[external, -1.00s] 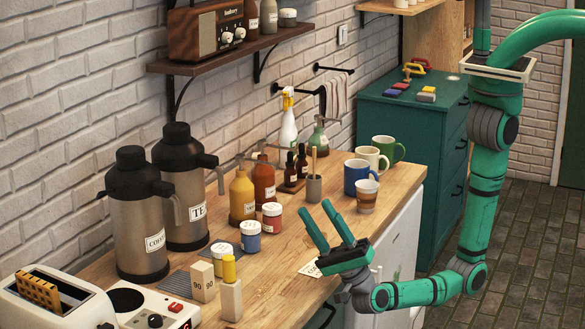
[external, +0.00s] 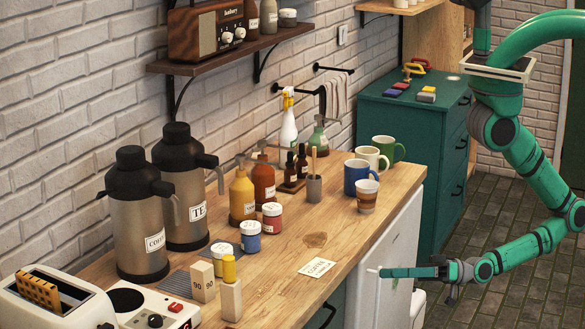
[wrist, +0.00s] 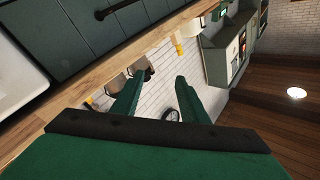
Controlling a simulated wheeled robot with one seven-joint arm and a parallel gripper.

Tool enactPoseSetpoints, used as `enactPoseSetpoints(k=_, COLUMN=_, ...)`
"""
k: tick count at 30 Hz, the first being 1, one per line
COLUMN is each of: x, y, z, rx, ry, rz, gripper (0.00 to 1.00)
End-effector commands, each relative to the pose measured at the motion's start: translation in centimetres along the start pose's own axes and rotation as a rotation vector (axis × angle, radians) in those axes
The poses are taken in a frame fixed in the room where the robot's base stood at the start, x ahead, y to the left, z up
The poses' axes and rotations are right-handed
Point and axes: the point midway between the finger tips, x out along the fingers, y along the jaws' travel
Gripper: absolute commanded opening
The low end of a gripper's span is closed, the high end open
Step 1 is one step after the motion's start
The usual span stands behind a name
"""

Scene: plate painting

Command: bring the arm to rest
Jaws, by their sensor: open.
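My gripper (external: 384,272) is green and stands off the front edge of the wooden counter (external: 340,238), to the right of it in the external view. Its fingers point left toward the counter and overlap each other in that view. In the wrist view the two green fingers (wrist: 157,98) stand apart with nothing between them. My arm reaches down from the upper right with its elbow low over the floor.
Paint jars (external: 272,218), a blue mug (external: 358,177), a striped cup (external: 367,195) and a coffee flask (external: 140,215) stand on the counter. A paper card (external: 318,267) lies near its front edge. A teal cabinet (external: 412,125) stands behind. The tiled floor (external: 515,285) is open at lower right.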

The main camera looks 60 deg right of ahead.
Motion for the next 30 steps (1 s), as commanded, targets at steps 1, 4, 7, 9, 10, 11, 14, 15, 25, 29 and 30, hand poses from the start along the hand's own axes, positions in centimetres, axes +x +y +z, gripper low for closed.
enactPoseSetpoints(k=1, x=-0.8, y=2.6, z=-0.9, rx=-0.048, ry=-0.001, rz=0.075, gripper=0.40)
enactPoseSetpoints(k=4, x=-2.5, y=6.9, z=-2.6, rx=-0.137, ry=-0.009, rz=0.204, gripper=0.40)
enactPoseSetpoints(k=7, x=-4.9, y=10.6, z=-4.2, rx=-0.220, ry=-0.027, rz=0.333, gripper=0.40)
enactPoseSetpoints(k=9, x=-6.9, y=12.8, z=-5.4, rx=-0.271, ry=-0.046, rz=0.424, gripper=0.40)
enactPoseSetpoints(k=10, x=-7.8, y=13.6, z=-5.8, rx=-0.293, ry=-0.055, rz=0.463, gripper=0.40)
enactPoseSetpoints(k=11, x=-8.7, y=14.4, z=-6.3, rx=-0.315, ry=-0.065, rz=0.502, gripper=0.40)
enactPoseSetpoints(k=14, x=-11.8, y=16.5, z=-7.6, rx=-0.376, ry=-0.103, rz=0.622, gripper=0.40)
enactPoseSetpoints(k=15, x=-13.0, y=17.1, z=-8.1, rx=-0.395, ry=-0.119, rz=0.666, gripper=0.40)
enactPoseSetpoints(k=25, x=-18.0, y=18.8, z=-9.8, rx=-0.469, ry=-0.195, rz=0.839, gripper=0.40)
enactPoseSetpoints(k=29, x=-18.0, y=18.8, z=-9.8, rx=-0.469, ry=-0.195, rz=0.839, gripper=0.40)
enactPoseSetpoints(k=30, x=-18.0, y=18.8, z=-9.8, rx=-0.469, ry=-0.195, rz=0.839, gripper=0.40)
